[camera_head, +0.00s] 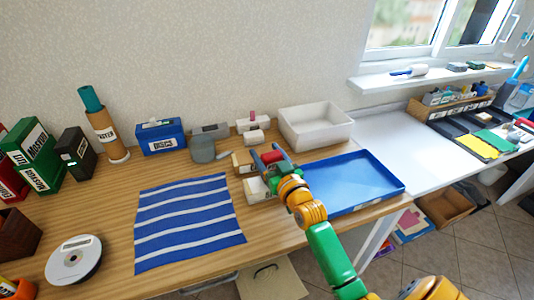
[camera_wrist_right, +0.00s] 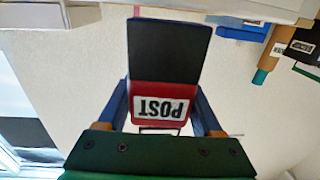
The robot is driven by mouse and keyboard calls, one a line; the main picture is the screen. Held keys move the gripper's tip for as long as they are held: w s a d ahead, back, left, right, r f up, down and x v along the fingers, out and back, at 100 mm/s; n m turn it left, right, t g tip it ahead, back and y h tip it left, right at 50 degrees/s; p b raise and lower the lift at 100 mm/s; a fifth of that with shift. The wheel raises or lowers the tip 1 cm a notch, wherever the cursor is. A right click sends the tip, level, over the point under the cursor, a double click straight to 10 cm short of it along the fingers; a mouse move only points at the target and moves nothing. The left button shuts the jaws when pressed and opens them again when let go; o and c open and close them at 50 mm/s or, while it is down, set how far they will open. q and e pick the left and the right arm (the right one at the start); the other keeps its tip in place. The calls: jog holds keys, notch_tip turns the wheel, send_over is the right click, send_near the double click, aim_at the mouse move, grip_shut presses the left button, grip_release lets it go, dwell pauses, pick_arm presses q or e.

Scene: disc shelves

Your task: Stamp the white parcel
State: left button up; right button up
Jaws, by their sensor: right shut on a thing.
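My right gripper (camera_head: 268,155) is shut on a red stamp (camera_head: 272,157). In the right wrist view the stamp (camera_wrist_right: 165,93) sits between the blue fingers, with a white "POST" label and a black block at its far end. A small white box (camera_head: 256,188), which looks like the white parcel, lies on the wooden table just below the gripper, partly hidden by it. A pale surface (camera_wrist_right: 250,10) shows close beyond the stamp's black end in the wrist view; I cannot tell whether they touch. My left gripper is not in view.
A blue tray (camera_head: 370,172) lies right of the gripper, and a white bin (camera_head: 316,124) stands behind. A blue striped cloth (camera_head: 188,221) covers the table to the left.

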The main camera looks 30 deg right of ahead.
jog(key=shift+f+b, duration=0.3)
jog(key=shift+f, duration=0.15)
jog(key=shift+f, duration=0.15)
dwell(1.1)
notch_tip(320, 180, up, 7)
jog(key=p, duration=0.8)
dwell(0.4)
